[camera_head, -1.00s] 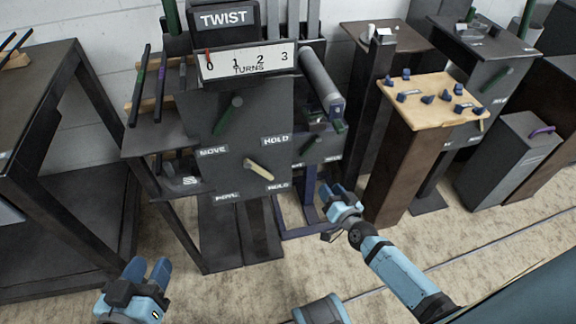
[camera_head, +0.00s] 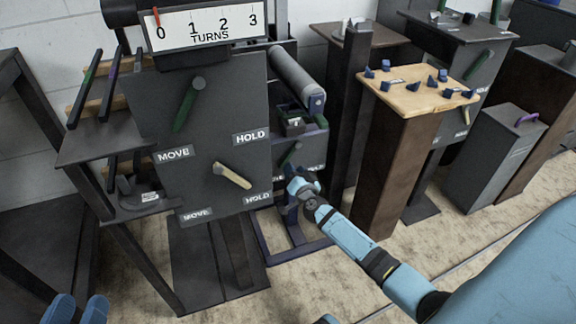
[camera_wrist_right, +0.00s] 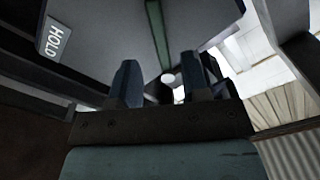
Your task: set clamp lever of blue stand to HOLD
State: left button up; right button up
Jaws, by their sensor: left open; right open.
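The blue stand (camera_head: 262,232), with a dark blue frame, stands behind the large grey panel. Its small green clamp lever (camera_head: 290,155) slants down-left on its front plate; the labels beneath are partly hidden. My right gripper (camera_head: 293,180) is just below that lever. In the right wrist view, the open, empty right gripper (camera_wrist_right: 160,85) points towards a plate with a green lever (camera_wrist_right: 157,35) beyond the fingers and a HOLD label (camera_wrist_right: 57,38) at upper left. Contact with the lever cannot be told. My left gripper (camera_head: 77,310) is open at the bottom left edge, partly cut off.
The near grey panel (camera_head: 225,120) carries another green lever (camera_head: 188,105) and a cream lever (camera_head: 232,176), with MOVE and HOLD labels. A scale (camera_head: 205,25) reads TURNS above it. A wooden-topped stand (camera_head: 410,95) stands right. Open floor (camera_head: 340,285) lies in front.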

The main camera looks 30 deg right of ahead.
aim_at(288, 159)
jog(key=b+x, duration=0.2)
jog(key=x, duration=0.3)
jog(key=shift+w, duration=0.35)
pick_arm(q)
jog(key=shift+w+a+r+m+t, duration=0.2)
jog(key=shift+w+a+m+t, duration=0.15)
jog(key=shift+w+m+t, duration=0.4)
jog(key=shift+s+h, duration=0.15)
jog(key=shift+h, duration=0.15)
pick_arm(e)
jog(key=shift+c, duration=0.9)
pick_arm(q)
jog(key=shift+r, duration=0.1)
pick_arm(e)
grip_shut()
